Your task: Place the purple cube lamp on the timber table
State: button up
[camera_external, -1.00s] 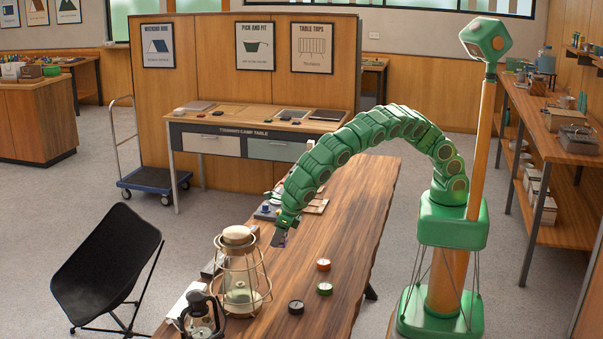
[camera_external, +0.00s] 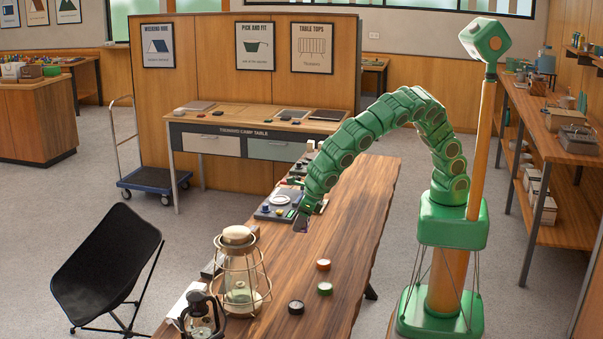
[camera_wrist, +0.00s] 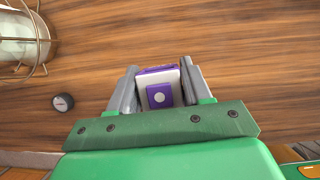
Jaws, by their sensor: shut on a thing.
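The purple cube lamp (camera_wrist: 159,92) shows in the wrist view as a small white and purple block with a round white dot on its purple face. My gripper (camera_wrist: 158,84) is shut on it, with a grey finger on each side. In the external view my gripper (camera_external: 301,222) is over the left side of the timber table (camera_external: 345,235); the lamp there is small and mostly hidden. The table's brown wood grain fills the wrist view behind the lamp. I cannot tell the exact gap between lamp and tabletop.
A caged lantern (camera_external: 239,275) and a smaller dark lantern (camera_external: 203,318) stand at the table's near left. Several small round tins, one black (camera_external: 296,307), lie near the middle. A dark tray with a white disc (camera_external: 277,205) is at the left edge. The right side is clear.

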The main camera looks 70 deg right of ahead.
jog(key=shift+d+r, duration=0.1)
jog(key=shift+d, duration=0.05)
